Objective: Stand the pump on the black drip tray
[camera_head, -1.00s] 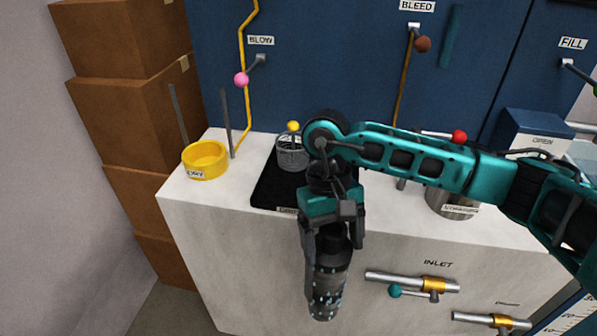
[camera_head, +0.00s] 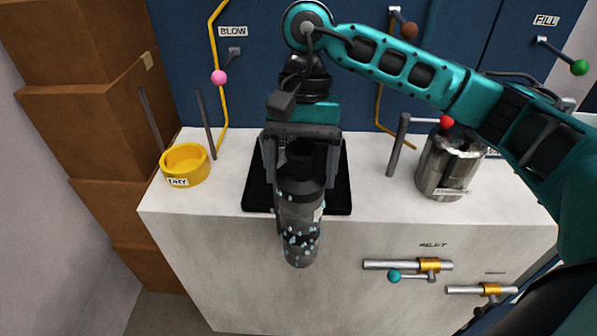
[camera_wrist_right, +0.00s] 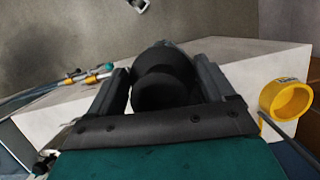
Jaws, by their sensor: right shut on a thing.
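The pump (camera_head: 300,215) is a dark grey cylinder with light blue wet-looking drops on its lower part. My right gripper (camera_head: 300,165) is shut on its upper part and holds it roughly upright. In the head view the pump overlaps the front edge of the counter, its lower end in front of the counter's face. The black drip tray (camera_head: 258,190) lies flat on the counter behind the pump, partly hidden by my gripper. In the right wrist view the pump's dark round top (camera_wrist_right: 165,88) sits between the two fingers. My left gripper is not in view.
A yellow cup labelled DRY (camera_head: 185,165) stands left of the tray, near thin upright rods (camera_head: 205,122). A metal pot (camera_head: 448,168) stands to the right. Inlet valve pipes (camera_head: 408,265) stick out from the counter's front. Brown boxes (camera_head: 75,130) stand at the left.

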